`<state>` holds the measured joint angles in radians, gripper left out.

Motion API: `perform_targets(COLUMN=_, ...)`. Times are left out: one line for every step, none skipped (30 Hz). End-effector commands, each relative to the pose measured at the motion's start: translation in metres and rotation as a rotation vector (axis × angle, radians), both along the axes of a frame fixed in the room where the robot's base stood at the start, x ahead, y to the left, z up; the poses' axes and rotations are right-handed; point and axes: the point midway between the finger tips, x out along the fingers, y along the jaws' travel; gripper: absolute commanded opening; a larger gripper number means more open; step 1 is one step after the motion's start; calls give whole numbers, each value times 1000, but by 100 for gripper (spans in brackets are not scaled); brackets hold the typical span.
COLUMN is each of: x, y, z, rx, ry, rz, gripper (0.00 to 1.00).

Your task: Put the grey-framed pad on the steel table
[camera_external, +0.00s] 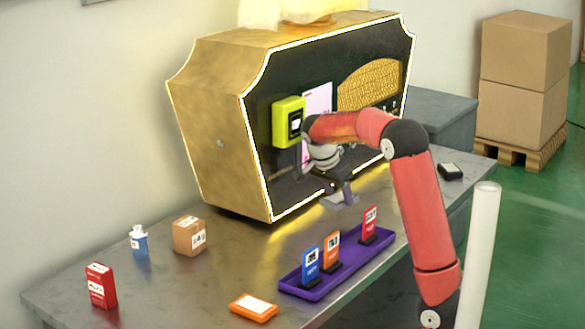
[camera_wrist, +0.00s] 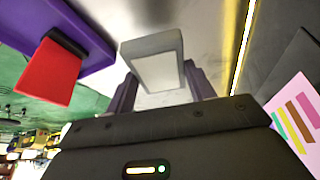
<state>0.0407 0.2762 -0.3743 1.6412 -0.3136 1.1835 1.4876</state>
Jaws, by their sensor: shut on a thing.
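The grey-framed pad (camera_wrist: 155,62) has a pale face and sits between the two purple fingers of my gripper (camera_wrist: 163,88) in the wrist view. My gripper is shut on it. In the external view my gripper (camera_external: 341,193) hangs above the steel table (camera_external: 215,283), in front of the gold machine's dark face and behind the purple tray. The pad is small and hard to make out there. The size of the gap between pad and table cannot be told exactly.
The purple tray (camera_external: 337,266) holds blue, orange and red cards. An orange-framed pad (camera_external: 253,306) lies in front and a black pad (camera_external: 450,171) at the right. The gold machine (camera_external: 215,130) stands behind. Bare tabletop lies left of the tray.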

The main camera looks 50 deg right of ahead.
Motion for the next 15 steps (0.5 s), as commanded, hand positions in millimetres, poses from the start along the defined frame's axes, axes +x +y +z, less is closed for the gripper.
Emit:
perform_targets(x=-5, y=-14, z=1, rx=-2, ry=1, rz=-151, gripper=32)
perform_targets(x=-10, y=-21, z=1, rx=-2, ry=2, rz=-246, gripper=32)
perform_targets(x=-16, y=-30, z=3, rx=-3, ry=2, rz=-369, gripper=32)
perform_targets(x=-20, y=-38, z=4, rx=-3, ry=1, rz=-464, gripper=32)
perform_targets(x=-24, y=-44, z=5, rx=-4, ry=0, rz=-560, gripper=32)
perform_targets(x=-31, y=-53, z=7, rx=-4, ry=-1, rz=-689, gripper=32)
perform_targets(x=-36, y=-59, z=8, rx=-4, ry=-1, rz=-785, gripper=32)
perform_targets(x=-41, y=-66, z=10, rx=-3, ry=-2, rz=-883, gripper=32)
perform_targets(x=-47, y=-74, z=12, rx=-3, ry=-3, rz=-1010, gripper=32)
perform_targets(x=-52, y=-79, z=13, rx=-3, ry=-2, rz=-1101, gripper=32)
perform_targets(x=-57, y=-83, z=15, rx=-3, ry=-2, rz=-1185, gripper=32)
perform_targets(x=-62, y=-89, z=17, rx=-2, ry=-3, rz=-1290, gripper=32)
perform_targets(x=-66, y=-92, z=19, rx=-1, ry=-4, rz=-1361, gripper=32)
perform_targets(x=-69, y=-95, z=20, rx=-2, ry=-4, rz=-1423, gripper=32)
perform_targets(x=-73, y=-98, z=22, rx=-1, ry=-5, rz=-1496, gripper=32)
